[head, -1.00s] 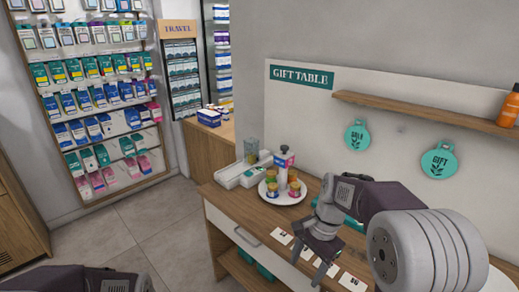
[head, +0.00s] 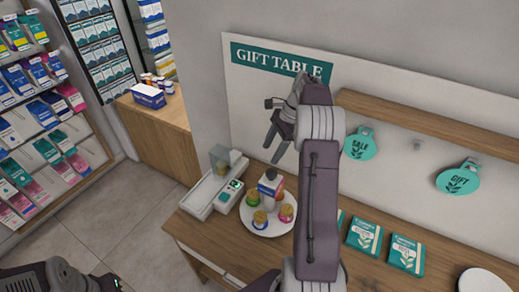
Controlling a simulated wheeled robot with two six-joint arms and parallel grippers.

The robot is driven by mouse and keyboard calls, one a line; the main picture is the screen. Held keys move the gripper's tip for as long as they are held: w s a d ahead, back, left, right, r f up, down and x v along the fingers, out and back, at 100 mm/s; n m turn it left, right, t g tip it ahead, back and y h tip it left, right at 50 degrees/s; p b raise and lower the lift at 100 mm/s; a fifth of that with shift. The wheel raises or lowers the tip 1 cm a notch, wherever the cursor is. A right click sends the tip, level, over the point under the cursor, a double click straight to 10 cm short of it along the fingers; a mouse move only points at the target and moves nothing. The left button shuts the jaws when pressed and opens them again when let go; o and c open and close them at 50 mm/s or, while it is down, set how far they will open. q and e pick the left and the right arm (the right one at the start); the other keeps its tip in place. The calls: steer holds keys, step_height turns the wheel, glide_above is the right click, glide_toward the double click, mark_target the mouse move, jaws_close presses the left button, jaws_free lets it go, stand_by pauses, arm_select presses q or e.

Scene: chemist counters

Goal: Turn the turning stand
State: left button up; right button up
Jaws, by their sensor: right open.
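The turning stand (head: 253,228) is a round white plate on the wooden counter. It carries a white and purple bottle (head: 270,187) and several small jars with coloured lids, including a yellow-lidded jar (head: 260,218). My right gripper (head: 273,155) is raised above and behind the stand, in front of the wall board. Its fingers are apart, point down and hold nothing. My right forearm passes just right of the stand and hides part of the counter. A dark part of my left arm (head: 62,277) shows at the bottom left; its jaws cannot be made out.
A white tray with a clear cup and a small device (head: 232,187) stands left of the stand. Green boxes (head: 364,236) lie to the right, with a white disc (head: 484,281) beyond. A wooden shelf (head: 420,127) and hanging green tags (head: 458,180) are on the wall.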

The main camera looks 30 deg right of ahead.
mark_target(271, 172)
steer(key=s+d+r+p, duration=0.1)
steer(key=s+d+r, duration=0.1)
steer(key=s, duration=0.3)
steer(key=shift+m, duration=0.4)
steer(key=w+f, duration=0.1)
steer(key=f, duration=0.1)
steer(key=w+a+f+p, duration=0.1)
steer(key=shift+w+a+f, duration=0.1)
steer(key=shift+a+f, duration=0.05)
steer(key=shift+f, duration=0.25)
steer(key=x, duration=0.2)
steer(key=s+p+x, duration=0.1)
steer(key=x, duration=0.1)
steer(key=shift+a+f, duration=0.3)
steer(key=shift+f, duration=0.05)
steer(key=shift+w+f, duration=0.1)
steer(key=shift+f, duration=0.15)
steer(key=shift+w+f, duration=0.15)
steer(key=shift+w, duration=0.15)
arm_select(q)
steer(key=r, duration=0.1)
steer(key=s+r, duration=0.1)
steer(key=r, duration=0.1)
steer(key=s+r, duration=0.1)
steer(key=shift+a+r, duration=0.15)
steer(key=shift+r, duration=0.2)
arm_select(e)
jaws_close()
